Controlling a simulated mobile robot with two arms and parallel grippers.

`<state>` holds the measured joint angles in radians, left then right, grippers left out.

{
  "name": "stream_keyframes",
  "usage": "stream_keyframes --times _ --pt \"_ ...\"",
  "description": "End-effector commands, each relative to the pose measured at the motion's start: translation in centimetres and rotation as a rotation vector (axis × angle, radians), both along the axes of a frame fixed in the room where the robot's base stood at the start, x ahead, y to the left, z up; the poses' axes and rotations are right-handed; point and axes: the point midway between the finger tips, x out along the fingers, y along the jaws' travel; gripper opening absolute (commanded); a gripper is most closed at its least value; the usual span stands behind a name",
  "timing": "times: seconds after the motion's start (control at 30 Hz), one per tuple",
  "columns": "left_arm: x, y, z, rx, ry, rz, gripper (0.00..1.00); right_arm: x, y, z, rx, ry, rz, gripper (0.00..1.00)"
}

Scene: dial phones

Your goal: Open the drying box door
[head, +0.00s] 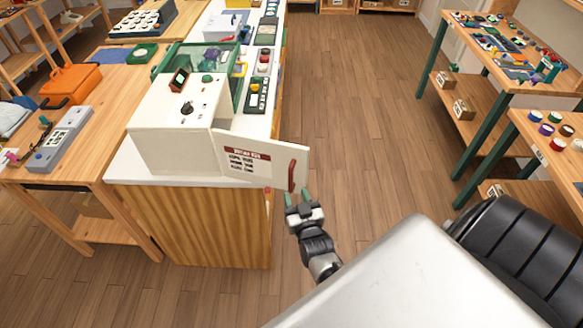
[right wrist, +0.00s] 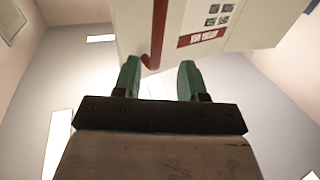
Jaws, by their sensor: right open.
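The drying box (head: 175,125) is a cream box with a dial and a small display, on the near end of the white counter. Its door (head: 262,160) stands ajar, swung out to the right, with a red printed label and a dark red handle (head: 292,176) near its free edge. My right gripper (head: 299,199) is open, just below the handle. In the right wrist view its green fingertips (right wrist: 158,80) are apart, with the red handle (right wrist: 157,35) above and between them; I cannot tell whether they touch it. My left gripper is not in view.
A wooden table (head: 85,165) with an orange toolbox (head: 72,83) and a grey device (head: 60,138) stands left. A green-framed clear case (head: 208,65) sits behind the box. The wood floor (head: 350,110) right of the counter is clear up to the tables.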

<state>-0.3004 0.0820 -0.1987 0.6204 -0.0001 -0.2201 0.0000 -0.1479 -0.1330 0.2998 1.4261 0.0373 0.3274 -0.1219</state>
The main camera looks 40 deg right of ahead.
Motion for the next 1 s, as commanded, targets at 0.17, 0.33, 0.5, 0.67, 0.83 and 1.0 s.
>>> stream_keyframes --times 0.17,0.33,0.5,0.67,0.83,1.0 --pt "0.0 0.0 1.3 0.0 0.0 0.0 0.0 -2.7 1.0 0.2 0.001 0.002 0.001 0.41" --pt "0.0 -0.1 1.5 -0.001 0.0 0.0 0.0 -3.7 1.4 0.1 -0.001 0.0 0.001 0.41" --pt "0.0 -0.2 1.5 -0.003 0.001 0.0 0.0 -3.8 1.4 0.0 -0.001 -0.001 0.001 0.41" --pt "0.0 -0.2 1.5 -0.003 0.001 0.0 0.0 -3.8 1.4 0.0 -0.001 -0.001 0.001 0.41" --pt "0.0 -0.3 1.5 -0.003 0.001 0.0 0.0 -3.8 1.4 0.0 -0.001 -0.001 0.001 0.41" --pt "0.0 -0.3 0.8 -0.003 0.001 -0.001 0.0 -4.0 2.1 -2.2 0.012 0.045 0.024 0.41"
